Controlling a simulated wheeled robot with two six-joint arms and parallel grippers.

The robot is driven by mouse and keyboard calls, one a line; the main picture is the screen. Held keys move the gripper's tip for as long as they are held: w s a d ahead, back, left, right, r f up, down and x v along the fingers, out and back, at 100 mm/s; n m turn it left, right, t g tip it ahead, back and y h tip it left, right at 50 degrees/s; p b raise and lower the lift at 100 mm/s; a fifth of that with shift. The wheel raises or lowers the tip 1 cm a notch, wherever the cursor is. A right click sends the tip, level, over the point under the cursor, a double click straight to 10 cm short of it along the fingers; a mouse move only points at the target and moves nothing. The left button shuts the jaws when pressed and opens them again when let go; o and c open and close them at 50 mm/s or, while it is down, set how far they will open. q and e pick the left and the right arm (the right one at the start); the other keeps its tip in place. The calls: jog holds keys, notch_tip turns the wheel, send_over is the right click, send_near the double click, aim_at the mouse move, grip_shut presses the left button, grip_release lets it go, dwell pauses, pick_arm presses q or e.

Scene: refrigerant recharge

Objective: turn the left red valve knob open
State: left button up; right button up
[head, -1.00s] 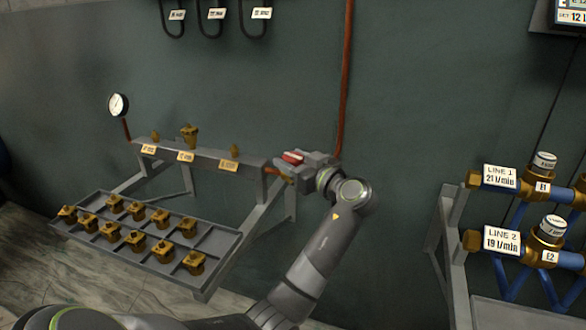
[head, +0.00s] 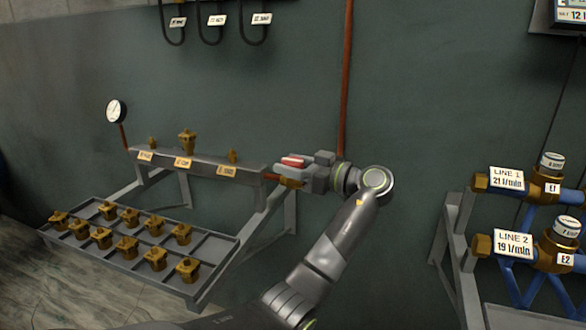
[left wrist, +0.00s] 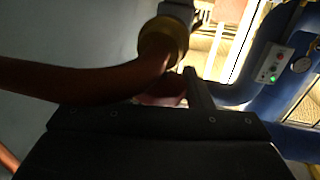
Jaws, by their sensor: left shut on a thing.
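The red valve knob (head: 293,162) sits at the right end of the grey manifold rail, above a brass valve body (head: 290,182). My left gripper (head: 294,168) is at the knob, its fingers closed around it, with the arm reaching in from below right. In the left wrist view the gripper's dark body (left wrist: 160,130) fills the bottom, and a dim reddish part (left wrist: 162,92) shows by a finger (left wrist: 198,92); most of the knob is hidden there. My right gripper is not in view.
The manifold rail (head: 200,163) carries several brass fittings and labels. A tray (head: 215,245) of brass fittings stands below it. A copper pipe (head: 347,80) runs up the wall. The LINE 1 and LINE 2 rack (head: 455,240) stands at the right.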

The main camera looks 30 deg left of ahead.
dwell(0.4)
pick_arm(q)
jog(key=o, duration=1)
jog(key=w+d+b, duration=0.1)
jog(key=d, duration=1.6)
jog(key=shift+d, duration=0.2)
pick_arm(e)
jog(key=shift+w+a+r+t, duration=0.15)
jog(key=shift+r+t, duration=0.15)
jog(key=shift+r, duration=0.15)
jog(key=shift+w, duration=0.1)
